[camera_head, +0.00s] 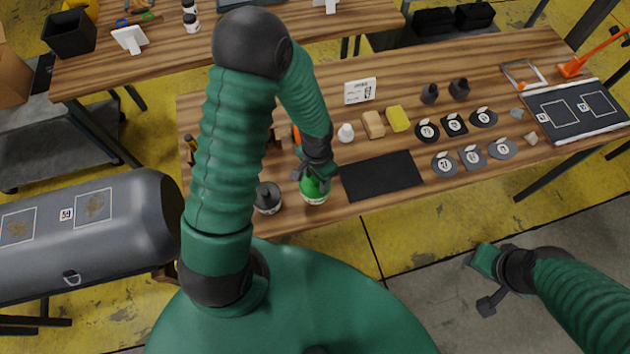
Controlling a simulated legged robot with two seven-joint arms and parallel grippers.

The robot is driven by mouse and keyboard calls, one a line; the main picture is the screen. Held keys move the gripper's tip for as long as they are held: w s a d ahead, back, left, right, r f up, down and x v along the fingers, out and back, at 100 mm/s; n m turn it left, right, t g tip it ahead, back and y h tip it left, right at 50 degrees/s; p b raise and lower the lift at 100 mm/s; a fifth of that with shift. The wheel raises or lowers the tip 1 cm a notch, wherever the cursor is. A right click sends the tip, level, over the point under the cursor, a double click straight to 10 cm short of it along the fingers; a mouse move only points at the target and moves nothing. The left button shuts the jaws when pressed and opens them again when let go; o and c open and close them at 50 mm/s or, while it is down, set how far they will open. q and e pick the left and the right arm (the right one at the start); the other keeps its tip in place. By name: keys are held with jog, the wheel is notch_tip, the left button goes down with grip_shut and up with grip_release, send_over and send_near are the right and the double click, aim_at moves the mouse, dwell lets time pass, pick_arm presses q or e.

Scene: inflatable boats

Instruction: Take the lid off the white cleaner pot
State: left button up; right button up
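A small white pot (346,132) with a white top stands upright on the wooden workbench, just right of my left forearm. My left gripper (314,175) points down at a green pot (314,190) with a pale label near the bench's front edge. Its fingers are at the top of the green pot, and I cannot tell whether they grip it. A dark grey pot (267,198) stands left of the green one. My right gripper (487,282) is over the floor in front of the bench, its fingers apart and empty.
A black mat (381,176) lies right of the green pot. A tan block (373,125), a yellow sponge (398,119) and several dark discs (443,163) lie farther right. A sign card (360,91) stands behind. A grey boat tube (90,235) is at left.

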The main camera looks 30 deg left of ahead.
pick_arm(q)
jog(key=shift+w+d, duration=0.15)
jog(key=c, duration=0.5)
jog(key=shift+a+f, duration=0.1)
jog(key=shift+a, duration=0.25)
jog(key=c, duration=0.4)
jog(key=shift+a, duration=0.15)
grip_shut()
